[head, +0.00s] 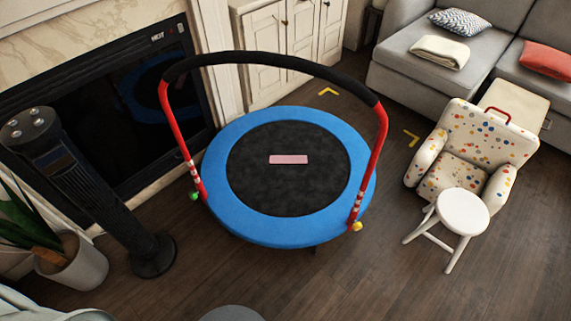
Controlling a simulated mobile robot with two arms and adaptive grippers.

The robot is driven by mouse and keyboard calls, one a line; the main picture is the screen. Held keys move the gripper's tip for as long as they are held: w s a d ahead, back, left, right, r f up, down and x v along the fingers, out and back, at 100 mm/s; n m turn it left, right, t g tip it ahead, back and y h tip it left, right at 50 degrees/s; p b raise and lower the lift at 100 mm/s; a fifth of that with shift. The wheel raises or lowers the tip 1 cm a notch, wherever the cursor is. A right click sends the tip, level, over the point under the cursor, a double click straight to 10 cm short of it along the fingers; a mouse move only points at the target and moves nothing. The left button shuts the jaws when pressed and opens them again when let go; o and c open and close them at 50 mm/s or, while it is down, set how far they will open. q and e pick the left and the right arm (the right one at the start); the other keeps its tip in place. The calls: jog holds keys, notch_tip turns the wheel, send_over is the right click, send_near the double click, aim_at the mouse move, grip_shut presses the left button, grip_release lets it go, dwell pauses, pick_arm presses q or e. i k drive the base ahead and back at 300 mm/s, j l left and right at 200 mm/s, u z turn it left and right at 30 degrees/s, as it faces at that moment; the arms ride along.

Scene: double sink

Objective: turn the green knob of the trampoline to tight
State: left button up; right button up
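The trampoline (245,212) has a blue round rim and a black mat. A red handlebar (381,130) with a black padded top arches over it. The small green knob (194,196) sits at the foot of the handlebar's left post. A yellow knob (357,226) sits at the foot of the right post. A pink rectangular label (288,159) lies on the mat. The green knob's setting is too small to tell. Neither of my grippers shows in the head view.
A black tower fan (75,175) and a potted plant (75,262) stand left of the trampoline, near the fireplace. A white stool (462,212) and a dotted armchair (470,150) stand at the right. The wooden floor (330,275) in front is mostly clear.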

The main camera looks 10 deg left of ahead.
aim_at(194, 195)
jog(key=u, duration=1.25)
